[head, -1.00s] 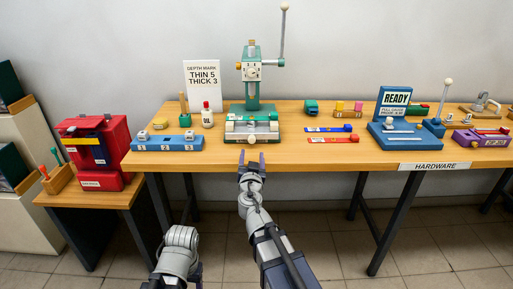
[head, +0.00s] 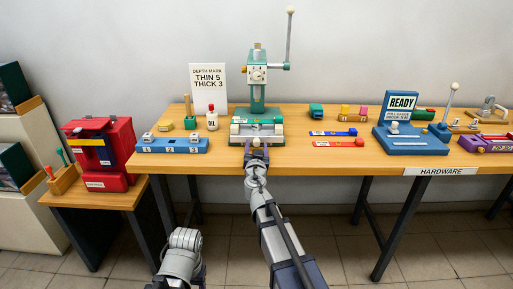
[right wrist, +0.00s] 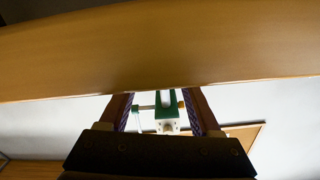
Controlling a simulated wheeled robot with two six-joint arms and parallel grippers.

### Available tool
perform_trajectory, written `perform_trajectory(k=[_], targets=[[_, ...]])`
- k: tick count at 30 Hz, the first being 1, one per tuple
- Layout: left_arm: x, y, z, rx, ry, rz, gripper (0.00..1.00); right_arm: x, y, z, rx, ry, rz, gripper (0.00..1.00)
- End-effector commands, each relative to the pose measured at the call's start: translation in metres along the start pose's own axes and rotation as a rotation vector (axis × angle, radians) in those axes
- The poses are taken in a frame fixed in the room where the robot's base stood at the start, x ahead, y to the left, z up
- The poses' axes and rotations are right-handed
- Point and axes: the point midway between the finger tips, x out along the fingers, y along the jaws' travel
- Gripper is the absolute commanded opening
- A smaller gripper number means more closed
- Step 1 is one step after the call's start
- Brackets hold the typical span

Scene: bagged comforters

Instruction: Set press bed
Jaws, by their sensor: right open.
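The green press (head: 258,92) stands upright at the back of the wooden table, with its tall lever raised. Its bed (head: 257,129), a pale and green block with a small knob at the front, sits at the column's foot near the table's front edge. My right gripper (head: 257,152) is open and empty, just in front of the bed at the table edge; I cannot tell whether it touches. In the right wrist view its two fingers (right wrist: 160,112) are spread, with part of the press between them. My left arm shows low in the head view, its gripper out of sight.
A sign (head: 208,89) reads "THIN 5 THICK 3". Left of the bed are a blue numbered block (head: 172,146) and an oil bottle (head: 212,118). Right are blue (head: 334,132) and red (head: 338,142) strips and a blue READY station (head: 410,140). The table edge (head: 310,166) is close.

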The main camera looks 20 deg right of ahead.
Motion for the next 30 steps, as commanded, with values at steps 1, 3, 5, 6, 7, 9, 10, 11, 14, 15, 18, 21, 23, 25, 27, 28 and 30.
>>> perform_trajectory(k=[1, 3, 5, 6, 7, 9, 10, 11, 14, 15, 18, 21, 23, 25, 27, 28, 30], targets=[[0.0000, 0.0000, 0.0000, 0.000, 0.000, 0.000, 0.64, -0.0001, 0.0002, 0.0000, 0.000, 0.000, 0.000, 0.64], [0.0000, 0.0000, 0.0000, 0.000, 0.000, 0.000, 0.64, -0.0005, 0.0002, 0.0000, 0.000, 0.000, 0.000, 0.64], [0.0000, 0.0000, 0.0000, 0.000, 0.000, 0.000, 0.64, -0.0006, 0.0002, 0.0000, 0.000, 0.000, 0.000, 0.64], [0.0000, 0.0000, 0.0000, 0.000, 0.000, 0.000, 0.64, -0.0007, 0.0002, 0.0000, 0.000, 0.000, 0.000, 0.60], [0.0000, 0.0000, 0.0000, 0.000, 0.000, 0.000, 0.64, -0.0007, 0.0002, 0.0000, 0.000, 0.000, 0.000, 0.56], [0.0000, 0.0000, 0.0000, 0.000, 0.000, 0.000, 0.64, -0.0007, 0.0002, 0.0000, 0.000, 0.000, 0.000, 0.49], [0.0000, 0.0000, 0.0000, 0.000, 0.000, 0.000, 0.64, -0.0007, 0.0002, 0.0000, 0.000, 0.000, 0.000, 0.45], [0.0000, 0.0000, 0.0000, 0.000, 0.000, 0.000, 0.64, -0.0007, 0.0002, 0.0000, 0.000, 0.000, 0.000, 0.42], [0.0000, 0.0000, 0.0000, 0.000, 0.000, 0.000, 0.64, -0.0007, 0.0002, 0.0000, 0.000, 0.000, 0.000, 0.31], [0.0000, 0.0000, 0.0000, 0.000, 0.000, 0.000, 0.64, -0.0007, 0.0002, 0.0000, 0.000, 0.000, 0.000, 0.26], [0.0000, 0.0000, 0.0000, 0.000, 0.000, 0.000, 0.64, -0.0007, 0.0002, 0.0000, 0.000, 0.000, 0.000, 0.15], [0.0000, 0.0000, 0.0000, 0.000, 0.000, 0.000, 0.64, -0.0008, 0.0003, 0.0000, 0.000, 0.000, 0.000, 0.04], [0.0000, 0.0000, 0.0000, 0.000, 0.000, 0.000, 0.64, -0.0008, 0.0003, 0.0000, 0.000, 0.000, 0.000, 0.00], [0.0000, 0.0000, 0.0000, 0.000, 0.000, 0.000, 0.64, -0.0008, 0.0003, 0.0000, 0.000, 0.000, 0.000, 0.00], [0.0000, 0.0000, 0.0000, 0.000, 0.000, 0.000, 0.64, -0.0008, 0.0003, 0.0000, 0.000, 0.000, 0.000, 0.00], [0.0000, 0.0000, 0.0000, 0.000, 0.000, 0.000, 0.64, -0.0008, 0.0003, 0.0000, 0.000, 0.000, 0.000, 0.00], [0.0000, 0.0000, 0.0000, 0.000, 0.000, 0.000, 0.64, -0.0008, 0.0002, 0.0000, 0.000, 0.000, 0.000, 0.00]])
